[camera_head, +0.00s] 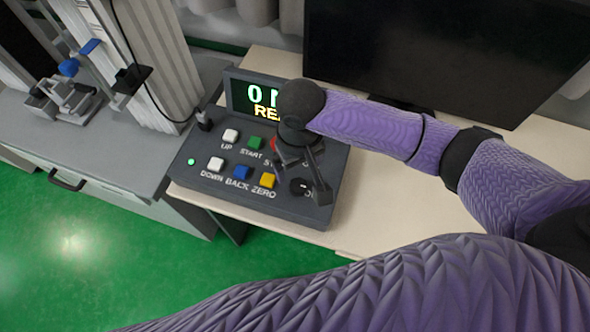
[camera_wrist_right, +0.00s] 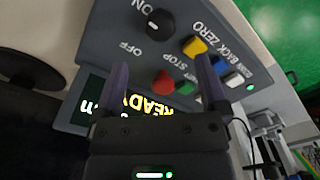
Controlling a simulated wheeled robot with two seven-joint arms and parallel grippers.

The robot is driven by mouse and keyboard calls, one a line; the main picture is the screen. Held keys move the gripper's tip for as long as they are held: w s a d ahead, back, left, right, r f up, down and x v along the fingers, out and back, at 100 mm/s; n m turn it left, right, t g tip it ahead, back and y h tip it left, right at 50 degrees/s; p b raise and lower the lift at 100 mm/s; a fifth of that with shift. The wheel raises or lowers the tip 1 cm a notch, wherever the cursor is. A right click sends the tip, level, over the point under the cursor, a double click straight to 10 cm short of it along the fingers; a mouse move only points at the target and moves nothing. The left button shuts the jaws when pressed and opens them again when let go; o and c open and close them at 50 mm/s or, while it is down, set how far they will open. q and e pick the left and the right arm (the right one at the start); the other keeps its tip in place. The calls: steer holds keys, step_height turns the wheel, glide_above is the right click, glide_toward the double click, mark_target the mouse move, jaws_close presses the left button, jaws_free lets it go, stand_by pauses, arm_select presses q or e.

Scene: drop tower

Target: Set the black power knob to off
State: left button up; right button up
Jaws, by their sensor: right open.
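The black power knob (camera_head: 299,187) is at the lower right of the grey control box (camera_head: 232,187), partly hidden by my right gripper (camera_head: 317,180) in the head view. In the right wrist view the knob (camera_wrist_right: 160,24) shows whole, between the labels ON and OFF, with a small white mark; I cannot tell surely which label the mark points to. The right gripper (camera_wrist_right: 162,68) is open and empty, its two fingers apart over the panel. The knob lies beyond the fingertips, not between them. My left gripper is not in view.
Beside the knob are a yellow button (camera_head: 267,181), blue button (camera_head: 241,172), green button (camera_head: 254,142), white buttons (camera_head: 215,164) and a red stop button (camera_wrist_right: 165,82). The lit display (camera_head: 258,97) reads READY. A monitor (camera_head: 440,50) stands behind; the drop tower (camera_head: 150,60) is left.

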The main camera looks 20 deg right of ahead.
mark_target(299, 185)
step_height(299, 185, down, 7)
steer(key=shift+r+b, duration=0.2)
steer(key=shift+b, duration=1)
steer(key=shift+f, duration=0.45)
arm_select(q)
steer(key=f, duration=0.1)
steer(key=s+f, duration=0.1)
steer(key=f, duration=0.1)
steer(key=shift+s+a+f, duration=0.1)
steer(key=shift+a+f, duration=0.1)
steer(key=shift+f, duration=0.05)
arm_select(e)
jaws_close()
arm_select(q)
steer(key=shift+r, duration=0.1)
arm_select(e)
steer(key=shift+r, duration=0.1)
